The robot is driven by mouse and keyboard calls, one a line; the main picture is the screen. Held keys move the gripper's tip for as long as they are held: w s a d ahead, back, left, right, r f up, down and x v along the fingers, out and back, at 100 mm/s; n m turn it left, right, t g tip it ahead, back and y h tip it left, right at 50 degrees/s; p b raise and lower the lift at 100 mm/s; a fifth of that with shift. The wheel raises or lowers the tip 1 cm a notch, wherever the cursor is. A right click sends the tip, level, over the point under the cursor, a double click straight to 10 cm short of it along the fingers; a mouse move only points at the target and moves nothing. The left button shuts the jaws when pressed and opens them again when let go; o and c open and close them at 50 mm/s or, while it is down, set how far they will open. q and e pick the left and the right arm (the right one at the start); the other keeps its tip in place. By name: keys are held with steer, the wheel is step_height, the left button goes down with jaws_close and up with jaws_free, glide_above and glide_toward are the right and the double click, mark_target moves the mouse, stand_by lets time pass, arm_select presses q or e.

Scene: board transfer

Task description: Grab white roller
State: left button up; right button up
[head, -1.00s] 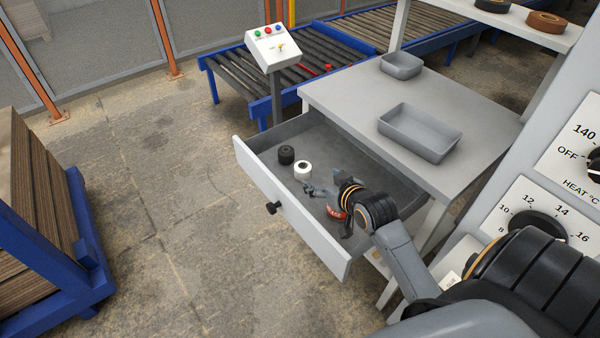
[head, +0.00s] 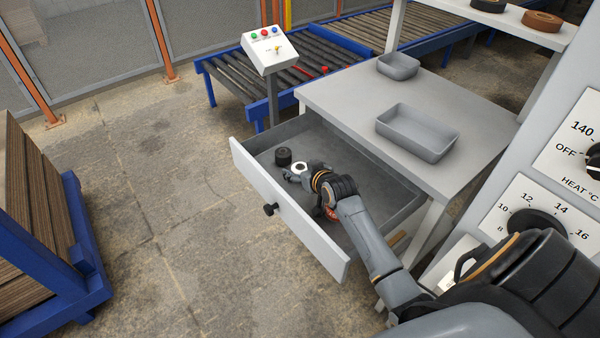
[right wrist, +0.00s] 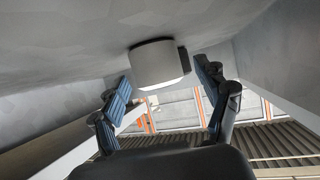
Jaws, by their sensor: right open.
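The white roller (head: 302,167) stands in the open drawer (head: 352,177), near its front left part. In the right wrist view the white roller (right wrist: 158,66) sits ahead, between the spread fingers. My right gripper (head: 303,173) is open and down in the drawer at the roller, partly covering it in the head view. In the right wrist view the gripper's (right wrist: 162,77) two blue-padded fingertips stand on either side of the roller with gaps visible. A black roller (head: 283,156) stands just left of the white one. My left gripper is not in view.
The drawer's white front (head: 285,213) and side walls surround the gripper. A red-orange item (head: 331,213) lies in the drawer, mostly hidden by my arm. The grey tabletop (head: 350,100) with two grey trays overhangs the drawer's back. A control box (head: 268,50) stands behind.

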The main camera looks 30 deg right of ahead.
steer(key=shift+w+f, duration=0.2)
steer(key=shift+w, duration=0.15)
steer(key=c, duration=1.4)
steer(key=shift+o, duration=0.2)
steer(key=shift+r, duration=0.1)
